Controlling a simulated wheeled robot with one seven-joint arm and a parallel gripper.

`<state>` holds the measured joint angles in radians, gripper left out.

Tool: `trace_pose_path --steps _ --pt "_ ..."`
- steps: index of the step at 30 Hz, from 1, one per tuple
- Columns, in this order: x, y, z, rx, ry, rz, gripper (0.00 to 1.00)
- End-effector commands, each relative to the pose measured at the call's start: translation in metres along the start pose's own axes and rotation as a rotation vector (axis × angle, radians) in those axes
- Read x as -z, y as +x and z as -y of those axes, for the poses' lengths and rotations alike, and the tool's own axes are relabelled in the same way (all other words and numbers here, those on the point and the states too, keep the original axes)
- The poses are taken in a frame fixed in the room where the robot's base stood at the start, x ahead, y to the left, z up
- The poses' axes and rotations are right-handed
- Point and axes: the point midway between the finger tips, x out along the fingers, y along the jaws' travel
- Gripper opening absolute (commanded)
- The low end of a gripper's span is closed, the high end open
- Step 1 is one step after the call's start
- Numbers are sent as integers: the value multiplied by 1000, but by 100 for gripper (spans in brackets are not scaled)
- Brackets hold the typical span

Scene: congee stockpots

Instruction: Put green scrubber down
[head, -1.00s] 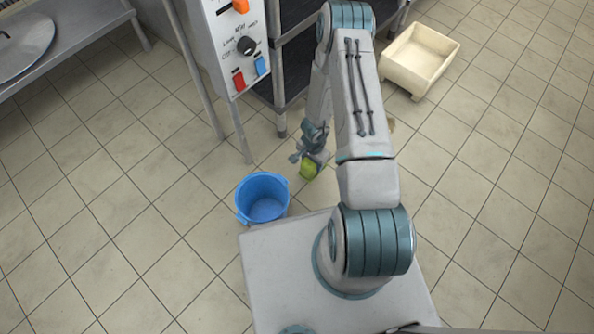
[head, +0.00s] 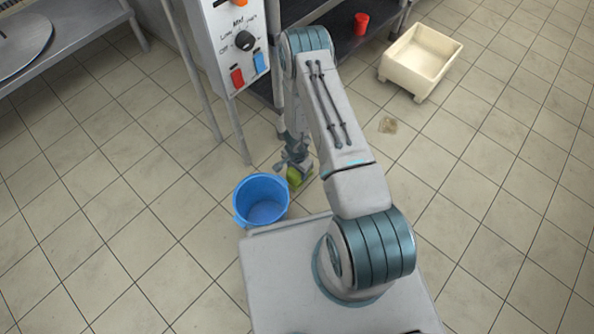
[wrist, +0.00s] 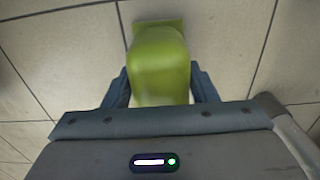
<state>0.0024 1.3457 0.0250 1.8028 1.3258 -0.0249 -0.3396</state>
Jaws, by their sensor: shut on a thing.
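The green scrubber (head: 294,178) is in my gripper (head: 297,168), close to the right rim of a blue bucket in the head view. In the wrist view the scrubber (wrist: 160,62) sits between the two fingers of my gripper (wrist: 160,88), which are shut on it from both sides. Tiled floor shows behind it. I cannot tell how high above the floor it is.
The blue bucket (head: 262,200) stands on the floor beside my base and looks empty. A cream basin (head: 420,60) stands at the upper right. A brownish patch (head: 388,125) lies on the tiles. A red cup (head: 361,24) is on a dark shelf. Floor at left is clear.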

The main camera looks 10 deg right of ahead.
Motion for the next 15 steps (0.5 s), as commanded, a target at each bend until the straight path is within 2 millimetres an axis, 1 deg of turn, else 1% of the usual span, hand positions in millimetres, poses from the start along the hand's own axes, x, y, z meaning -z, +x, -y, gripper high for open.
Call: trace_pose_path --steps 3,7,8,9,10,15 --pt "0 -1 0 0 0 -1 24" --pt "0 3 0 0 -1 -1 24" --pt "0 2 0 0 -1 -1 58" --pt "0 2 0 0 -1 0 69" --pt "0 2 0 0 -1 0 74" --pt "0 2 0 0 -1 -1 74"
